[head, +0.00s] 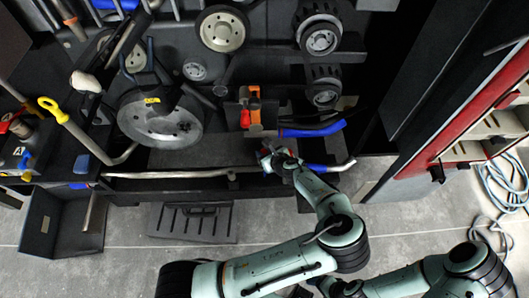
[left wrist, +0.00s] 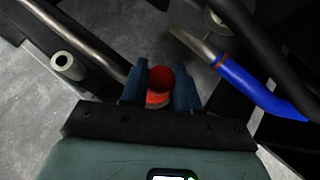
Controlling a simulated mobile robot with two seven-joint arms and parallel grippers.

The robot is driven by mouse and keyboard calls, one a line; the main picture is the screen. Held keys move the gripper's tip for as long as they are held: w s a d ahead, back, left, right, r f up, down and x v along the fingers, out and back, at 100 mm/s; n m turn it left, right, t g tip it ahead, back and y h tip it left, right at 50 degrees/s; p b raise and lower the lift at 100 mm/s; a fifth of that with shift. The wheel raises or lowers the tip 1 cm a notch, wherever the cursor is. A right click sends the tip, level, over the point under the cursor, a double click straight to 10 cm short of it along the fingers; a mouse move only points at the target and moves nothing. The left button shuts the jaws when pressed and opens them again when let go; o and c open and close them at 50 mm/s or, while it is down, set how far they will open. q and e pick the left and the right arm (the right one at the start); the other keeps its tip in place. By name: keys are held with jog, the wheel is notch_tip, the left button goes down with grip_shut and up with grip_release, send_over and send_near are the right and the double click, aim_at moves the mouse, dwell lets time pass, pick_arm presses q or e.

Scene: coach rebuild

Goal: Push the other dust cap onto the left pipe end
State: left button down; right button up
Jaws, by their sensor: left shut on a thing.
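My left gripper (head: 272,154) is low at the front of the engine bay, beside a long metal pipe (head: 170,175). In the left wrist view its two dark blue fingers (left wrist: 160,88) are closed on a round red dust cap (left wrist: 160,76). The cap sits between the fingertips, with a paler orange-red band below it. A bare metal pipe end (left wrist: 180,34) with an orange ring and a blue hose (left wrist: 245,88) lies ahead to the right, apart from the cap. I cannot tell which pipe end is the left one. My right gripper is out of view.
Pulleys (head: 223,29) and a large grey disc (head: 160,118) fill the bay above. A blue hose (head: 312,130) runs just right of my gripper. A pale hollow cylinder (left wrist: 66,66) stands left in the wrist view.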

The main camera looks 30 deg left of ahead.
pick_arm(q)
jog(key=shift+f, duration=0.55)
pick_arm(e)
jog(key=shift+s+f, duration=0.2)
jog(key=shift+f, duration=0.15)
pick_arm(q)
jog(key=c, duration=0.8)
grip_release()
jog(key=shift+o, duration=0.2)
jog(key=o, duration=0.4)
jog(key=p+v, duration=0.2)
jog(key=v, duration=0.6)
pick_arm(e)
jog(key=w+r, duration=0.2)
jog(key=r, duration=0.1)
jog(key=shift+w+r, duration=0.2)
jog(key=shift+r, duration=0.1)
